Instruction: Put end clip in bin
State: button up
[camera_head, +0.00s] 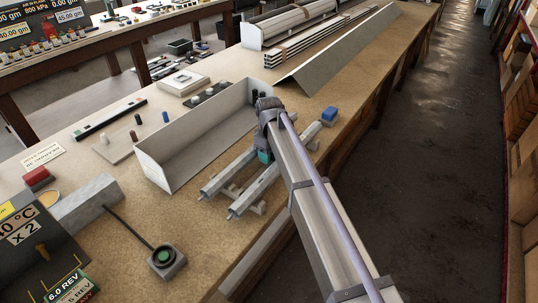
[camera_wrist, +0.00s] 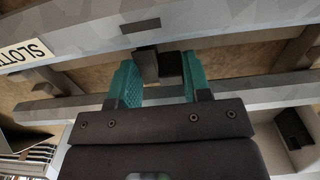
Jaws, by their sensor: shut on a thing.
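My gripper (camera_wrist: 158,75) has its two teal fingers on either side of a small dark block, seemingly the end clip (camera_wrist: 147,64), and is shut on it. The clip is close to the edge of a grey profile (camera_wrist: 220,28) in the wrist view; I cannot tell whether they touch. In the head view my gripper (camera_head: 264,156) is over the pair of grey profiles (camera_head: 226,175), and the clip is hidden there. I cannot tell for sure which container is the bin; a white open box (camera_wrist: 300,155) with a black piece in it shows at the wrist view's lower right.
A green button box (camera_head: 165,258) sits near the front edge. A bent sheet (camera_head: 335,55) and stacked strips (camera_head: 315,40) lie farther back.

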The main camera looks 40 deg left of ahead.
jog(key=shift+f+b, duration=0.4)
jog(key=shift+f, duration=0.1)
jog(key=o, duration=0.9)
notch_tip(320, 180, up, 14)
jog(key=p, duration=1.4)
jog(key=w+d+m, duration=0.2)
jog(key=d+m, duration=0.1)
jog(key=d, duration=0.9)
jog(key=w+d+m, duration=0.3)
jog(key=d, duration=1)
jog(key=s+d+m, duration=0.4)
jog(key=d, duration=0.8)
jog(key=s+d+m, duration=0.4)
jog(key=s+d, duration=0.1)
jog(key=d, duration=0.7)
jog(key=s+d+m, duration=0.4)
jog(key=d, duration=0.8)
jog(key=shift+s+d+f+b, duration=0.3)
jog(key=shift+d+f+b, duration=0.05)
jog(key=shift+w, duration=0.2)
jog(key=c, duration=0.8)
